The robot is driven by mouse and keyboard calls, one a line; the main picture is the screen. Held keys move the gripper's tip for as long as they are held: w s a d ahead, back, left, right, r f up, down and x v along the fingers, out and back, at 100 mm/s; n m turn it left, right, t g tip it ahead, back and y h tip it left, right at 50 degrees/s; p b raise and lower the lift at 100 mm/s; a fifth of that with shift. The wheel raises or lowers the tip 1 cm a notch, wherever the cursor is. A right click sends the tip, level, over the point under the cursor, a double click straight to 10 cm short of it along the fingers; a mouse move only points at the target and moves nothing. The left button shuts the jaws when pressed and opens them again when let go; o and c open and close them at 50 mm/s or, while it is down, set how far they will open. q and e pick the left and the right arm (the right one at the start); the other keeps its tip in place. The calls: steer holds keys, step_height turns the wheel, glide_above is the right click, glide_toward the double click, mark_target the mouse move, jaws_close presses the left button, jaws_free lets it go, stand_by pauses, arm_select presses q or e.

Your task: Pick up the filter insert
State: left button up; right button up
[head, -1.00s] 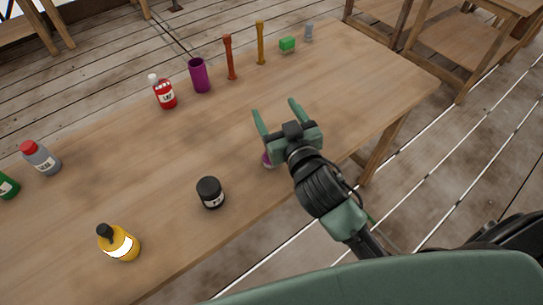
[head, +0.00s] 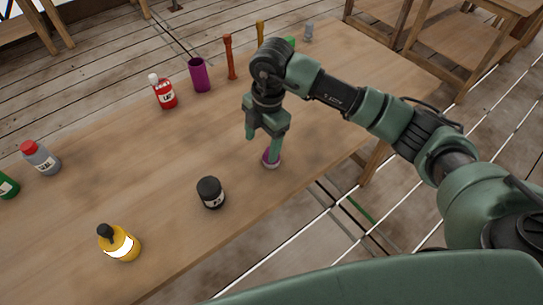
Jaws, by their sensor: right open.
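My left gripper is not in view.
A black jar (head: 211,192) stands to the front left, with a yellow bottle (head: 119,243) beyond it. A purple cup (head: 199,75), a red bottle (head: 164,92) and an orange-red post (head: 229,57) stand along the far edge. The table (head: 120,150) between is clear.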

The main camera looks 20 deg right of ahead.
steer(key=shift+w+d+r+m+h, duration=0.1)
steer(key=shift+d+m+h, duration=0.1)
steer(key=shift+d, duration=0.2)
steer(key=shift+w+d+r+m+h, duration=0.1)
steer(key=shift+d+h, duration=0.1)
steer(key=shift+d, duration=0.25)
steer(key=shift+w+d+m+h, duration=0.1)
steer(key=shift+d+h, duration=0.1)
steer(key=shift+d, duration=0.2)
steer(key=shift+d+f, duration=0.15)
steer(key=shift+d, duration=0.15)
steer(key=f+p, duration=0.2)
steer(key=f, duration=0.4)
steer(key=shift+a+f, duration=0.2)
steer(key=shift+f, duration=0.5)
jaws_close()
steer(key=shift+r, duration=0.1)
step_height(320, 180, up, 20)
steer(key=b, duration=0.2)
